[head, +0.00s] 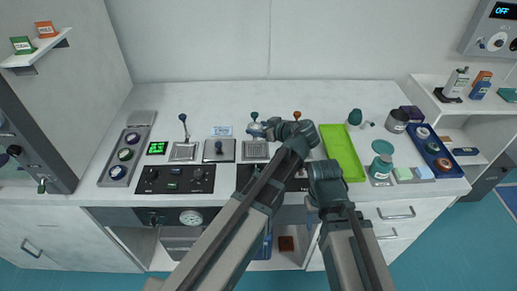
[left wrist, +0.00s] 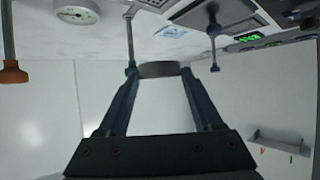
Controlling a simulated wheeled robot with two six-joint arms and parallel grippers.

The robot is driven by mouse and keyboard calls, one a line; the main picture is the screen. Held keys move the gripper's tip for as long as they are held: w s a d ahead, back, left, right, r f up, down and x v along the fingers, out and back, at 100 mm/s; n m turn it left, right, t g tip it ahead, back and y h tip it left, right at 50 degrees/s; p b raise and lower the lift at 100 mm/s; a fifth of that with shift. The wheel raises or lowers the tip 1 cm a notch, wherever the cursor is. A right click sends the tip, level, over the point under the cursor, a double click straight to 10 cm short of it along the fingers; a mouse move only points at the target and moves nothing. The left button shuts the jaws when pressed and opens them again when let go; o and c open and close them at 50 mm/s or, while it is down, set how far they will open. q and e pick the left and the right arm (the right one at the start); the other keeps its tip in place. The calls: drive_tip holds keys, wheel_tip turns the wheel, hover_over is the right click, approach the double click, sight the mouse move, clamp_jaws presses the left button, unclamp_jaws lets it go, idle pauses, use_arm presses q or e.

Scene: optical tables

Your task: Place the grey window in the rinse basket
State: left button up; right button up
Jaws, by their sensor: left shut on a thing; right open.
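My left gripper (head: 258,129) reaches over the back middle of the white worktop and points left. In the left wrist view, its two fingers (left wrist: 160,75) are shut on a grey disc, the grey window (left wrist: 159,69), seen nearly edge-on at the fingertips. In the head view the window is too small to make out clearly. My right gripper (head: 325,167) is open and empty, above the worktop just in front of the green tray. I cannot pick out the rinse basket for sure in either view.
Upright levers with a green knob (head: 254,115) and an orange knob (head: 297,115) stand close around my left gripper. A bright green tray (head: 342,151) lies to the right. Beyond it are jars and a blue rack (head: 432,150). Black control panels (head: 175,179) line the front.

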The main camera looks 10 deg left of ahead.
use_arm(q)
drive_tip(key=b, duration=0.5)
hover_over(259, 153)
wheel_tip(259, 153, down, 6)
drive_tip(key=shift+r, duration=0.1)
drive_tip(key=shift+f+b, duration=0.2)
drive_tip(key=shift+b, duration=0.1)
wheel_tip(259, 153, down, 3)
drive_tip(key=b, duration=0.3)
drive_tip(key=shift+f, duration=0.2)
drive_tip(key=shift+f+b, duration=0.2)
drive_tip(key=shift+b, duration=0.2)
drive_tip(key=o, duration=1.4)
drive_tip(key=shift+r, duration=0.15)
